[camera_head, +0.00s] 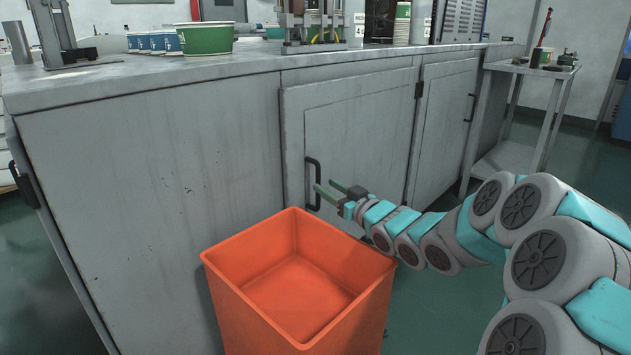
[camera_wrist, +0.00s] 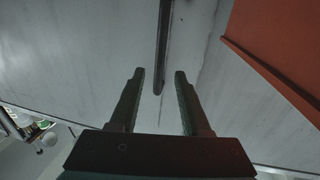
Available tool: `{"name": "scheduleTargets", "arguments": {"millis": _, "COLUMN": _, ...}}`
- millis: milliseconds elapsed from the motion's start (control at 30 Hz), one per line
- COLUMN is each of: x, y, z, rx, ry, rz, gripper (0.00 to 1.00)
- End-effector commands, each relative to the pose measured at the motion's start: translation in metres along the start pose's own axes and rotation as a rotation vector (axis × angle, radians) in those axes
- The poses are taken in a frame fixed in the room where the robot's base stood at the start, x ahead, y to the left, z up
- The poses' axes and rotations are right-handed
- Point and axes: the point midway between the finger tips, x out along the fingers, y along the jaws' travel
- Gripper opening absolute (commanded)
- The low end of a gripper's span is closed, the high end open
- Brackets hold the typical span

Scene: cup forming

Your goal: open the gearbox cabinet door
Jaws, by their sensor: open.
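The grey cabinet door (camera_head: 352,140) is shut on the front of the long metal cabinet. Its black vertical handle (camera_head: 313,184) is on the door's left side, and it also shows in the wrist view (camera_wrist: 163,45) as a dark bar. My gripper (camera_head: 324,188) is open and empty in front of the door, with its fingertips close to the handle. In the wrist view my gripper (camera_wrist: 159,75) has its two fingers apart, and the handle's end lies in line with the gap between the fingertips. I cannot tell whether a finger touches the handle.
An orange bin (camera_head: 300,285) stands on the floor just below and left of my gripper; its side (camera_wrist: 275,40) shows in the wrist view. Another door (camera_head: 445,110) is to the right. A small cart (camera_head: 520,110) stands beyond it.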

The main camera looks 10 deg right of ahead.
Motion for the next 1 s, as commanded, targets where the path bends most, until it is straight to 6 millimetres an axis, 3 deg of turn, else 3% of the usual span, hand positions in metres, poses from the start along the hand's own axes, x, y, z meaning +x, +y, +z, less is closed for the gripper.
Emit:
{"name": "scheduleTargets", "arguments": {"millis": 300, "x": 0.041, "y": 0.000, "z": 0.001, "rx": 0.001, "ry": 0.001, "rz": -0.001, "gripper": 0.47}}
{"name": "scheduleTargets", "arguments": {"millis": 733, "x": 0.051, "y": 0.001, "z": -0.001, "rx": 0.000, "ry": 0.001, "rz": 0.002, "gripper": 0.47}}
{"name": "scheduleTargets", "arguments": {"millis": 1000, "x": 0.050, "y": 0.001, "z": -0.001, "rx": 0.000, "ry": 0.001, "rz": 0.002, "gripper": 0.19}}
